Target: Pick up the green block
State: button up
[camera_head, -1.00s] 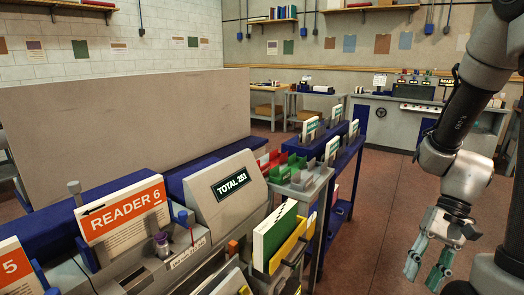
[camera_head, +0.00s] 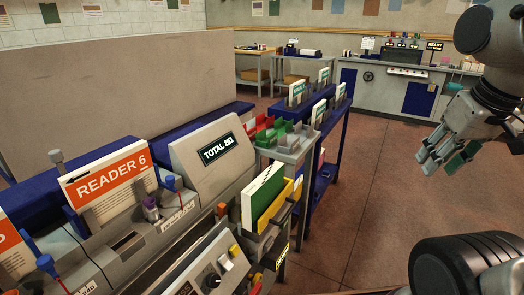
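The green block (camera_head: 265,193) stands upright in a yellow holder (camera_head: 283,203) at the near end of the grey machine. Its broad green face is turned right, and its pale left edge carries a dark stepped pattern. The holder hides its lower part. My gripper (camera_head: 440,166) hangs at the right over the floor, well apart from the block. Its fingers, with green pads, point down and are spread with nothing visible between them.
A sign reading READER 6 (camera_head: 106,186) and a display reading TOTAL 251 (camera_head: 217,149) stand left of the block. Trays with small green and red pieces (camera_head: 270,133) sit behind it. A blue rack (camera_head: 328,150) stands beyond. Open floor (camera_head: 375,200) lies right.

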aim_at(257, 198)
jog(key=l+u, duration=0.15)
jog(key=u, duration=0.25)
jog(key=i+l+u, duration=0.1)
jog(key=u, duration=0.3)
jog(key=l+u, duration=0.4)
jog(key=i+j, duration=0.05)
jog(key=j, duration=0.05)
